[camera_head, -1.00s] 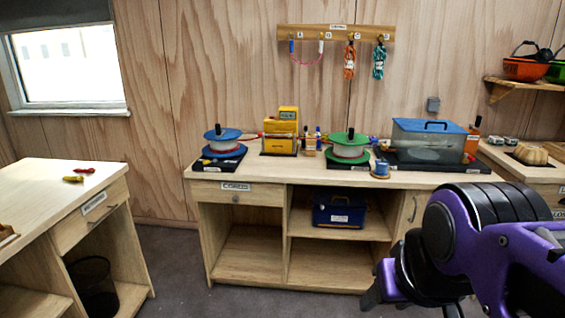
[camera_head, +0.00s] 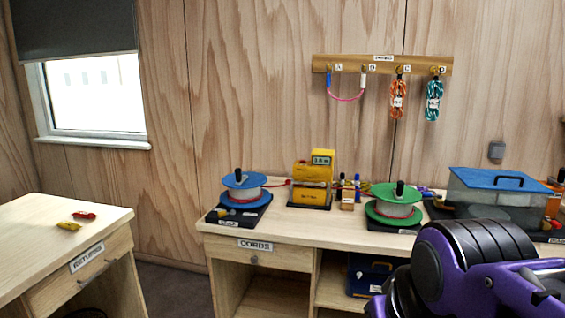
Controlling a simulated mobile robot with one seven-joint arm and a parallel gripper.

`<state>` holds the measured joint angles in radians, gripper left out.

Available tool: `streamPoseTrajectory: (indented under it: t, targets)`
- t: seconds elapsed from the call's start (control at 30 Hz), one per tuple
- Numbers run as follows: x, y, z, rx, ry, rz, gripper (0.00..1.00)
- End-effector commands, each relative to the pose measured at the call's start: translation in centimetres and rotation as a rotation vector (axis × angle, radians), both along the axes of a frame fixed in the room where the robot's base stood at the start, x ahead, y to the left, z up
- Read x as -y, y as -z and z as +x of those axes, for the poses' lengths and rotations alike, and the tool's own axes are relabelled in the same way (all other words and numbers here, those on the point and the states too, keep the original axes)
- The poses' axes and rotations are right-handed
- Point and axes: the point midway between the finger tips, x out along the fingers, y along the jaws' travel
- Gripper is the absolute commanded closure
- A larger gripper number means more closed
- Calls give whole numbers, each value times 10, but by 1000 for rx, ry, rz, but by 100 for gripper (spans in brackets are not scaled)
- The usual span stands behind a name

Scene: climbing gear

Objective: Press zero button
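A yellow counter device (camera_head: 313,181) stands on the cords bench between two spools. It has a small display (camera_head: 321,160) on its upper part, with digits too small to read surely. A zero button cannot be made out at this size. A blue-topped spool (camera_head: 243,190) stands left of it and a green spool (camera_head: 394,204) stands right. A reddish cord runs from the blue spool to the device. My purple and black arm fills the lower right, in front of the bench. My gripper's fingertips do not show.
A clear box with a blue lid (camera_head: 500,189) stands at the bench's right. Small bottles (camera_head: 348,196) stand right of the counter. The returns table (camera_head: 30,223) is at the left, with a gap before the cords bench (camera_head: 300,228). Cords hang on a wall rack (camera_head: 370,64).

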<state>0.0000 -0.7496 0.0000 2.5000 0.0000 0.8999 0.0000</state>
Motion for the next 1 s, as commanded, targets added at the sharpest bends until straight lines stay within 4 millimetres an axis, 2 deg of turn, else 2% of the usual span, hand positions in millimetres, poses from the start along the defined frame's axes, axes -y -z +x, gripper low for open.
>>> streamPoseTrajectory:
  t: [0.27,0.37,0.57,1.0]
  targets:
    - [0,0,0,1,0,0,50]
    - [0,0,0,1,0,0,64]
    - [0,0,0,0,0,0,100]
    - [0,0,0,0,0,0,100]
